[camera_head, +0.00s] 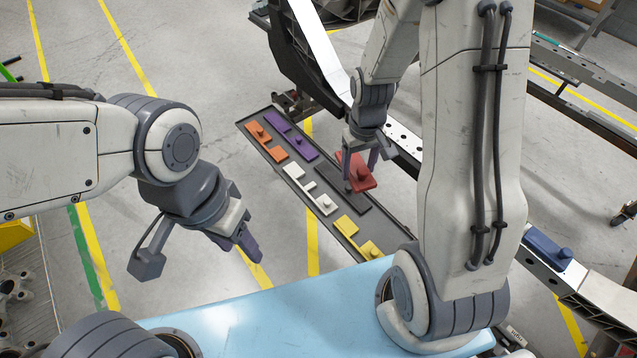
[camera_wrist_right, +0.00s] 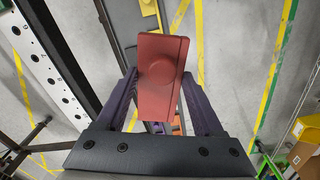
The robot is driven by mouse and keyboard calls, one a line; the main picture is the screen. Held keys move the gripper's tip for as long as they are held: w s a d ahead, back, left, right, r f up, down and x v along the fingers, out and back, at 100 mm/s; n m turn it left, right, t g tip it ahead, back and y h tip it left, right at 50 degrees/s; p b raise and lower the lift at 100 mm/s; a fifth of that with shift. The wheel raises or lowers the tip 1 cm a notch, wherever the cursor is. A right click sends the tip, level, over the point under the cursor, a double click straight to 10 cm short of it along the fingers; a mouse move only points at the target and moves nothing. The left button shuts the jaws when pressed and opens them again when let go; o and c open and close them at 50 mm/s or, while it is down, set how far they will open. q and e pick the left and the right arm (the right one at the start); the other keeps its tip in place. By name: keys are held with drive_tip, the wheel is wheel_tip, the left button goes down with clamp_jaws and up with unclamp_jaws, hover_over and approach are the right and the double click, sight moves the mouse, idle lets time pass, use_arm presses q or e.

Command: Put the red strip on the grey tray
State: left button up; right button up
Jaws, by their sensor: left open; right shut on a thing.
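The red strip (camera_head: 358,174), a flat block with a round knob, is held by my right gripper (camera_head: 362,157) in the head view. In the right wrist view the red strip (camera_wrist_right: 165,95) sits between the two purple fingers of the gripper (camera_wrist_right: 160,80). It appears raised over the right side of the long dark grey tray (camera_head: 384,226); the exact gap cannot be told. My left gripper (camera_head: 240,246) is open and empty, left of the tray and above the light blue surface's far edge.
The tray carries orange (camera_head: 262,134), purple (camera_head: 294,137), white (camera_head: 309,190) and yellow (camera_head: 356,236) pieces, plus a dark flat piece (camera_head: 338,186). A blue piece (camera_head: 547,248) lies on a metal beam at right. A light blue surface (camera_head: 270,315) is in front. Chassis beams stand behind.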

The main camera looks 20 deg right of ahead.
sight(389, 235)
drive_tip(key=s+d+f+n+b, duration=0.1)
drive_tip(key=s+d+f+b, duration=0.1)
drive_tip(key=d+f+b, duration=0.5)
drive_tip(key=s+d+f+n+b, duration=0.2)
drive_tip(key=d+f+b, duration=0.5)
drive_tip(key=f+b, duration=0.9)
drive_tip(key=b, duration=0.3)
drive_tip(key=shift+n, duration=0.3)
wheel_tip(389, 235, down, 10)
drive_tip(key=b, duration=0.3)
drive_tip(key=shift+b, duration=0.4)
drive_tip(key=shift+f, duration=0.2)
drive_tip(key=o, duration=1.2)
drive_tip(key=shift+c, duration=0.2)
